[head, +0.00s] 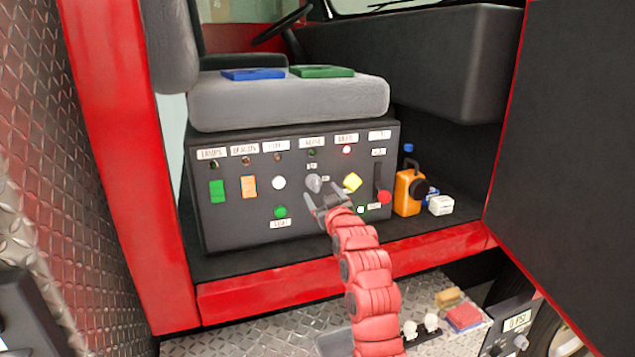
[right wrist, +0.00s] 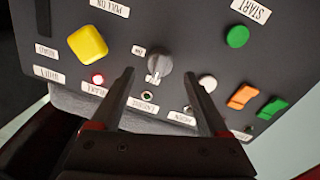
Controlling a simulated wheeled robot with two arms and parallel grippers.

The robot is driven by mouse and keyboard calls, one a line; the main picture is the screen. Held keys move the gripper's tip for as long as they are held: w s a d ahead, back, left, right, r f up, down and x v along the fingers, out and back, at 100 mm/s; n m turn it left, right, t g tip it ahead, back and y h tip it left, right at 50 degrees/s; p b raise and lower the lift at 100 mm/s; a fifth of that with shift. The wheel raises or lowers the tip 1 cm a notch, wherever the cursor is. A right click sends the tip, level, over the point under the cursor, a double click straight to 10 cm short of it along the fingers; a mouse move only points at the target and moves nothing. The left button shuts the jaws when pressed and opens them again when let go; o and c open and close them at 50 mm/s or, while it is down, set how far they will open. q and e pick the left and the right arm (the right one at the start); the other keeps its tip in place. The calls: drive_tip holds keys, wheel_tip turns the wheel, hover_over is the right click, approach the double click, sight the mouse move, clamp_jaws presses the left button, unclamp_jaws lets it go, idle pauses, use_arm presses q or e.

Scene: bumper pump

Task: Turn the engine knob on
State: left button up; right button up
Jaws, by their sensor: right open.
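The engine knob (head: 314,183) is a grey rotary knob in the middle of the dark control panel (head: 235,228) under the seat. It also shows in the right wrist view (right wrist: 160,62), where the panel appears upside down. Its pointer is toward the ON/OFF marks, but I cannot read the setting surely. The small lamp (right wrist: 147,96) by the ENGINE label looks dark green. My right gripper (head: 322,202) is open in front of the panel. In the wrist view its fingers (right wrist: 159,74) lie either side of the knob, apart from it. My left gripper is not seen.
Near the knob are a yellow square button (head: 352,182), a white round button (head: 279,183), a green START button (head: 280,212) and a red lever (head: 384,196). A red lamp (head: 346,149) glows. An orange canister (head: 406,193) stands right of the panel. A red sill (head: 250,297) runs below.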

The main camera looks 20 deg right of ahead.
sight(317, 187)
drive_tip(key=shift+w+p, duration=0.7)
drive_tip(key=shift+w, duration=1.4)
clamp_jaws()
